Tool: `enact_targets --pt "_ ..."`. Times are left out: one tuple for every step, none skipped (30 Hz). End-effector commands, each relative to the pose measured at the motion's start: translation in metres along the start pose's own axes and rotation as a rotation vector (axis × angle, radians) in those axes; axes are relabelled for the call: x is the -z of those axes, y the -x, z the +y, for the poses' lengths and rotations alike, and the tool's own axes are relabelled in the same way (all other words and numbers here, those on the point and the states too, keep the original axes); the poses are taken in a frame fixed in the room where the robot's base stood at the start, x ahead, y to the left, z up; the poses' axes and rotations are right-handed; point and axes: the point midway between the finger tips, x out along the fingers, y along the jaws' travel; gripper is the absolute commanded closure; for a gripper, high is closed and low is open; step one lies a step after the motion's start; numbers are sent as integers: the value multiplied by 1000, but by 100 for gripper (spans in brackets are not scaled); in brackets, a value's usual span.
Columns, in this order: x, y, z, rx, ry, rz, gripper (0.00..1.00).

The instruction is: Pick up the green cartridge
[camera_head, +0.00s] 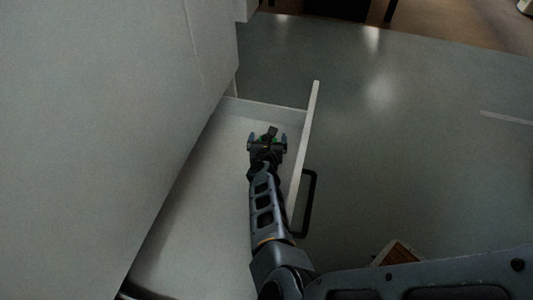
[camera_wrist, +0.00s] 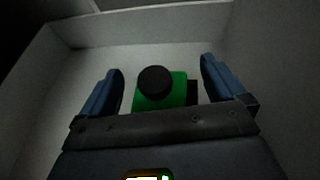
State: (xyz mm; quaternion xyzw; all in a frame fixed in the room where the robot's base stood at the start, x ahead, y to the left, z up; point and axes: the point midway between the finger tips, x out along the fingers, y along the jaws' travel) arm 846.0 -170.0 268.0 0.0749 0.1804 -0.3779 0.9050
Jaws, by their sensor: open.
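The green cartridge (camera_wrist: 180,90) lies inside an open white drawer (camera_head: 200,215), near its far end. In the wrist view it is a green body with a round black end facing up and a dark piece at its right side. My gripper (camera_wrist: 162,88) is open, with one blue finger on each side of the cartridge and a visible gap on both sides. The cartridge's lower part is hidden behind the gripper body.
The drawer front (camera_head: 312,110) with a black handle (camera_head: 309,205) stands to the right of my arm. A large pale cabinet face (camera_head: 100,110) rises on the left. Grey floor (camera_head: 420,150) lies open on the right, with a brown wooden object (camera_head: 398,253) at the bottom.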

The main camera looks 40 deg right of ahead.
Motion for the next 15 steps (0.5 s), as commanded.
enact_targets --pt "0 0 0 -1 0 0 3" --pt "0 0 0 -1 0 0 3" --pt "0 0 1 -1 0 0 3" --pt "0 0 1 -1 0 0 3" --pt "0 0 1 -1 0 0 3" --pt "0 0 1 -1 0 0 3" --pt "0 0 1 -1 0 0 5" --pt "0 0 1 -1 0 0 8" --pt "0 0 1 -1 0 0 12" --pt "0 0 1 -1 0 0 15" --pt "0 0 0 -1 0 0 17" --pt "0 0 0 -1 0 0 21" --pt "0 0 0 -1 0 0 24" --pt "0 0 0 -1 0 0 27" --pt "0 0 0 -1 0 0 31"
